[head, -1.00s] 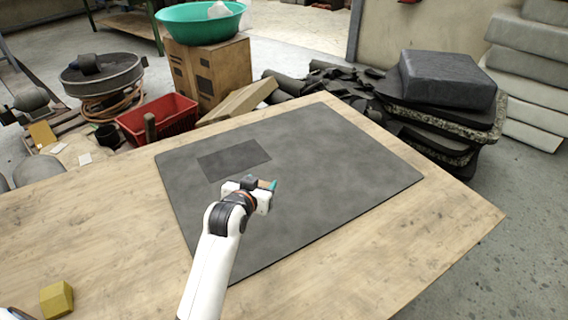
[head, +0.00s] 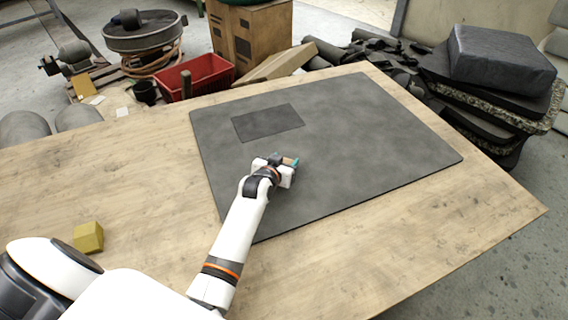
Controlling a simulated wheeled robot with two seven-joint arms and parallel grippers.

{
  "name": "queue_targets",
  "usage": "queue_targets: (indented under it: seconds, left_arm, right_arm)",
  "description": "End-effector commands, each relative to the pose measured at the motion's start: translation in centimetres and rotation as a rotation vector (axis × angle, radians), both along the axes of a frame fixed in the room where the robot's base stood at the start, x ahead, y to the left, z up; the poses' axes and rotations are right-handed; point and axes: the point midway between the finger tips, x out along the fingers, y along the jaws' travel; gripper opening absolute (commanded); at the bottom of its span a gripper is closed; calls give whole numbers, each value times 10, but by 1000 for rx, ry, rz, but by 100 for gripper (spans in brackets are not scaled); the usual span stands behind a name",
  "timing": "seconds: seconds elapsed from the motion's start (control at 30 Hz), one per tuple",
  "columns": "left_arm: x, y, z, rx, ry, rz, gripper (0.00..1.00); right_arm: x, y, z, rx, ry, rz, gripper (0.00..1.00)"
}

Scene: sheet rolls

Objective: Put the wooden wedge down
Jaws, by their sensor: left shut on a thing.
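My left gripper (head: 287,168) is over the dark grey mat (head: 390,150), a little below the small darker rectangle (head: 268,122) in the picture. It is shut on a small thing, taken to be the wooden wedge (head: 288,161). I cannot tell whether the wedge touches the mat. My right gripper is not in view.
A yellow block (head: 88,237) with cut corners sits on the wooden table (head: 140,180) at the left. Much of the mat is bare. Beyond the table are a red bin (head: 194,76), a cardboard box (head: 250,38) and stacked dark slabs (head: 500,70).

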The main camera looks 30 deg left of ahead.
Motion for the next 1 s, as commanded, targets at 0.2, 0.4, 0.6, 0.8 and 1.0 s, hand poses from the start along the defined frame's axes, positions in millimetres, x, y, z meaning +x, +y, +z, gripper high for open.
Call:
queue_targets:
  seconds: [0.2,0.4,0.6,0.8,1.0]
  left_arm:
    - [0,0,-3,0,-3,0,30]
    - [0,0,-6,1,-2,0,30]
    - [0,0,-6,1,-1,0,76]
    - [0,0,-5,0,-1,0,76]
    - [-9,-1,1,1,0,0,76]
  right_arm:
    - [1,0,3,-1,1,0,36]
    - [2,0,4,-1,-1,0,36]
    - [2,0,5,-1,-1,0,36]
    - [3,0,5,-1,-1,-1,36]
    - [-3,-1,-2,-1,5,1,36]
